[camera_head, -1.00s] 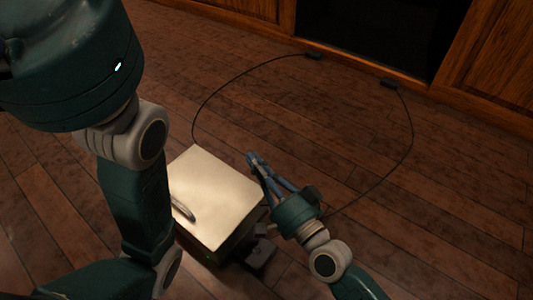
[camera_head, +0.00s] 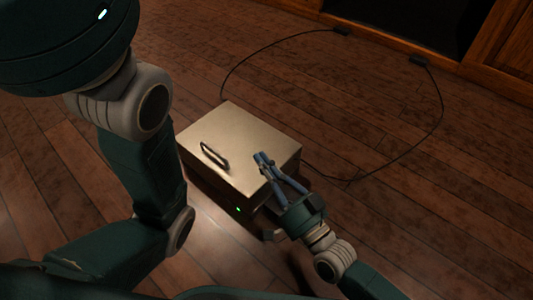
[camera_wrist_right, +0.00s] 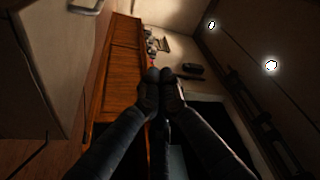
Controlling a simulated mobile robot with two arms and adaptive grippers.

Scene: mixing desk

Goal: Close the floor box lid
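The floor box (camera_head: 232,190) stands on the floor in the middle of the head view. Its pale lid (camera_head: 240,133) lies over the top and looks flat and down; I cannot tell whether a small gap remains. A dark handle (camera_head: 214,156) is on the lid near the front left edge. My right gripper (camera_head: 263,158) is over the lid's right front part, with its fingertips close to the surface; contact is unclear. In the right wrist view its fingertips (camera_wrist_right: 160,76) meet with nothing between them. My left arm shows at the left, but its gripper is out of view.
A thin dark cable (camera_head: 437,120) loops across the floor behind and right of the box, with small dark end pieces near the wooden cabinet (camera_head: 503,45). A small green light (camera_head: 238,209) glows on the box front. The floor right of the box is mostly clear.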

